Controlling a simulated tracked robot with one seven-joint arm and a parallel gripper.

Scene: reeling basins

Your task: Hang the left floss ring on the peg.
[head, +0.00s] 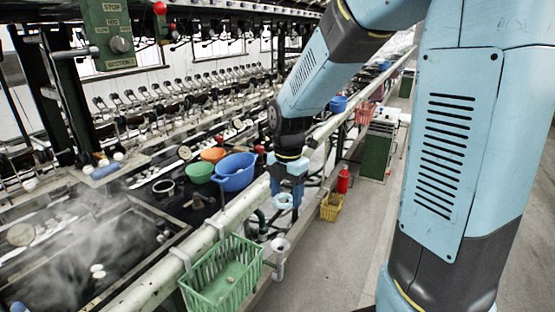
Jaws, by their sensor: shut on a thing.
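My gripper (286,191) points down near the middle of the head view, beside the long pale rail. I take this to be the floss ring. The ring is small, and the fingers hide its upper edge. I cannot make out the peg clearly. A whitish round fitting (280,245) shows below the ring, at the front of the rail, apart from it; I cannot tell what it is.
A green basket (222,280) hangs on the pale rail (205,238). A steaming trough lies at left.

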